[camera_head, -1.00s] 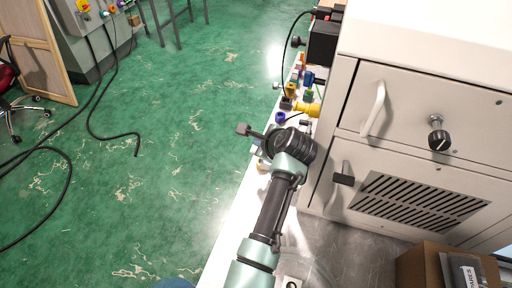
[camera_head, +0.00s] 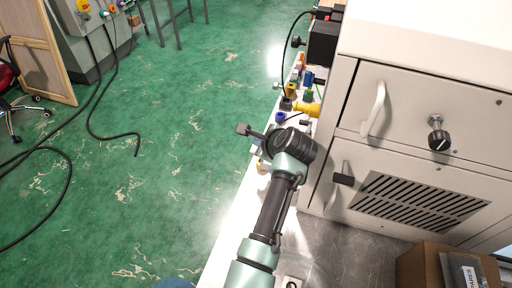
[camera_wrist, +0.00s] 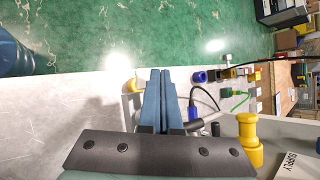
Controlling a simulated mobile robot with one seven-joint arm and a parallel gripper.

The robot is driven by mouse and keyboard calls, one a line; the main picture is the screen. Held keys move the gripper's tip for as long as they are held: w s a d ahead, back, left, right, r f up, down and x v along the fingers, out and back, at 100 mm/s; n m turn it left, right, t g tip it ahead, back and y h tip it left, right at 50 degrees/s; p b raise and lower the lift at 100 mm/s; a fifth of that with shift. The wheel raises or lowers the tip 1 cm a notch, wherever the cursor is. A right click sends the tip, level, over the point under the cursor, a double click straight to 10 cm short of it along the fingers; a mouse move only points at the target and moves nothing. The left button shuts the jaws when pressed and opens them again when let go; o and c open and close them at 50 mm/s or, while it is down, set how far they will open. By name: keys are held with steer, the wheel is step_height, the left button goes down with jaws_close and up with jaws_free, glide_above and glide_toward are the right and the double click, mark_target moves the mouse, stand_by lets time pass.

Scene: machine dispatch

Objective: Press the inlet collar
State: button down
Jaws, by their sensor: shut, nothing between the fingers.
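My gripper (camera_wrist: 161,95) shows in the wrist view with its two blue fingers together and nothing between them. The fingers point away over the pale bench among several fittings. A yellow round fitting (camera_wrist: 136,85) lies just left of the fingertips. A blue round fitting (camera_wrist: 200,77) with a black cable is to their right, apart from them. A larger yellow fitting (camera_wrist: 248,140) stands nearer on the right. I cannot tell which of these is the inlet collar, or whether the fingers touch anything. In the head view my wrist hides most of this spot.
A green connector (camera_wrist: 236,93) and a "SUPPLY" label (camera_wrist: 296,166) are on the right in the wrist view. The grey machine cabinet (camera_head: 330,203) stands right of the bench (camera_head: 235,225). A cardboard box (camera_head: 422,265) is at lower right. The green floor at left is mostly open.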

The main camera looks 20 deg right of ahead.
steer(key=shift+f, duration=0.1)
steer(key=shift+f, duration=0.35)
steer(key=shift+f+b, duration=0.5)
steer(key=shift+f, duration=0.4)
stand_by(1.1)
steer(key=shift+r, duration=0.1)
steer(key=shift+r+p, duration=1.2)
steer(key=shift+p, duration=0.1)
steer(key=shift+r, duration=0.1)
step_height(320, 180, up, 5)
steer(key=p, duration=0.5)
